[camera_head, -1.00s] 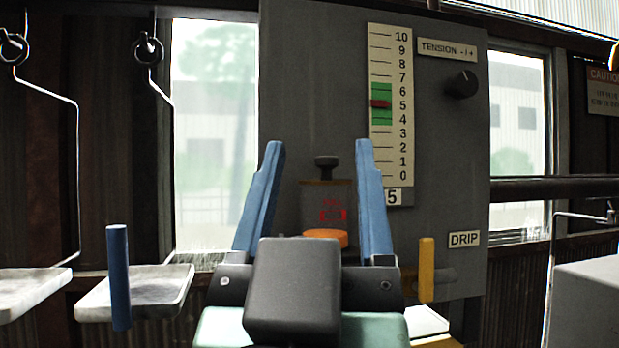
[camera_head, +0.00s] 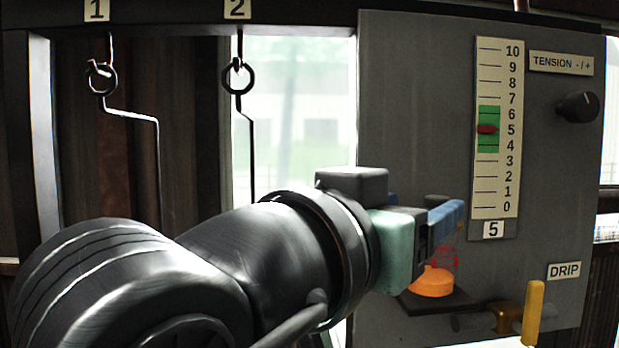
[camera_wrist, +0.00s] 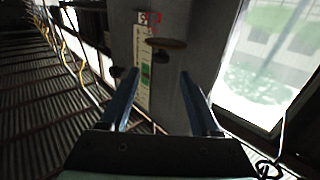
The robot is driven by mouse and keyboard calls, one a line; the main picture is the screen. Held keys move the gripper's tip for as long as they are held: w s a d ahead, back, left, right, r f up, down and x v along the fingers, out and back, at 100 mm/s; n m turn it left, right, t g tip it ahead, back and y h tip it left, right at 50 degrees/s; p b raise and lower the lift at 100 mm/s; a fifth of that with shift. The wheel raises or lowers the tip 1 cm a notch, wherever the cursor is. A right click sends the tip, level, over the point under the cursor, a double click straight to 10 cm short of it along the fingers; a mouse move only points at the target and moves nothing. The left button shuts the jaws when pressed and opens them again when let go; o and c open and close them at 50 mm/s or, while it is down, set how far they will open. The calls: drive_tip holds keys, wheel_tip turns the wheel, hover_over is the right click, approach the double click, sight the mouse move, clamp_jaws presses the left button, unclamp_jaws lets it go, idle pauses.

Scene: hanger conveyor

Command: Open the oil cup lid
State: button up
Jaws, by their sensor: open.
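The oil cup's lid shows in the wrist view as a brown disc (camera_wrist: 166,43) with a dark knob. That view is upside down. In the head view only a dark bit of the lid knob (camera_head: 437,198) shows above my fingers. The cup body is mostly hidden behind my gripper, with part of a red mark (camera_head: 447,258) visible. My gripper (camera_head: 452,214) points at the panel with its blue fingers apart and nothing between them. In the wrist view the lid lies beyond the fingertips (camera_wrist: 160,73), between their lines. I cannot tell any contact.
A yellow-handled valve (camera_head: 533,312) is at lower right, by the DRIP label (camera_head: 564,271). The tension scale (camera_head: 498,130) and dial (camera_head: 577,107) are right of the gripper. Hooks hang at left.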

sight(434, 202)
drive_tip(key=p+x, duration=0.2)
drive_tip(key=x, duration=0.4)
drive_tip(key=shift+w+d+r, duration=0.1)
drive_tip(key=shift+w, duration=0.1)
drive_tip(key=shift+w+d+p, duration=0.35)
drive_tip(key=shift+w+d, duration=0.15)
clamp_jaws()
